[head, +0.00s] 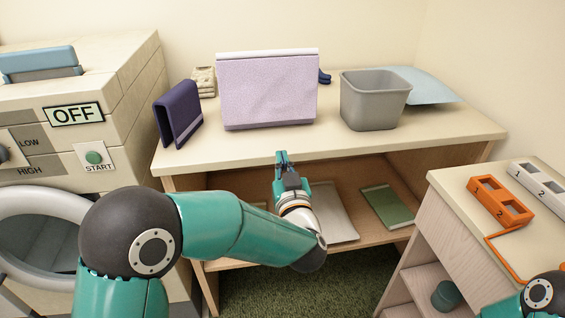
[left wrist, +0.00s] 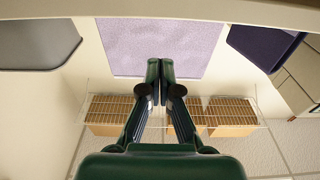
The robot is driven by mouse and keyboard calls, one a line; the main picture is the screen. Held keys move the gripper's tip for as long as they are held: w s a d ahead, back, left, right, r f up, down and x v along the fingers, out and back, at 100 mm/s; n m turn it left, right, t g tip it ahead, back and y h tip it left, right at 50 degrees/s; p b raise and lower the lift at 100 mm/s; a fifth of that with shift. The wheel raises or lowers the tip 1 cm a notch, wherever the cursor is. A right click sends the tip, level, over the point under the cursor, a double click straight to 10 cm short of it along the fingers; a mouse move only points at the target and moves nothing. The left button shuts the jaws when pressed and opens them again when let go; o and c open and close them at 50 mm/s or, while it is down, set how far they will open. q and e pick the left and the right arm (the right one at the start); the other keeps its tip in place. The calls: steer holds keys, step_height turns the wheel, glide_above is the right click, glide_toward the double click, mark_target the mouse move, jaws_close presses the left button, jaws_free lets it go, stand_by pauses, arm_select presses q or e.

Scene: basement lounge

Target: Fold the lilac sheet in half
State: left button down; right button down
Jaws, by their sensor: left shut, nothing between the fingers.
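The lilac sheet (head: 267,92) stands as an upright panel on the tabletop, with a white strip along its top edge and a diagonal crease near its bottom. It also shows in the left wrist view (left wrist: 125,42), which looks upside down. My left gripper (head: 281,156) is shut and empty, in front of the table's front edge and below the sheet, apart from it. In the left wrist view its closed fingertips (left wrist: 160,64) overlap the sheet's picture. What lies behind the sheet is hidden. My right gripper is out of view; only part of my right arm shows at bottom right.
A dark navy folded cloth (head: 178,114) stands left of the sheet. A grey bin (head: 372,100) stands right of it, before a pale blue cloth (head: 428,86). The tabletop (head: 300,143) is clear in front. A lower shelf holds a green flat item (head: 387,206).

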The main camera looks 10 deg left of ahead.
arm_select(q)
steer(key=w+a+r+p, duration=0.1)
steer(key=w+r+p, duration=0.3)
steer(key=r, duration=0.1)
steer(key=shift+a+r, duration=0.25)
steer(key=shift+a, duration=0.1)
stand_by(0.6)
steer(key=shift+w, duration=0.15)
steer(key=shift+r+p+x, duration=0.2)
steer(key=shift+p+x, duration=0.4)
steer(key=shift+x, duration=1.05)
steer(key=shift+r+p+x, duration=0.15)
steer(key=shift+p+x, duration=0.45)
steer(key=shift+x, duration=1.05)
steer(key=shift+w, duration=0.15)
steer(key=shift+a, duration=0.1)
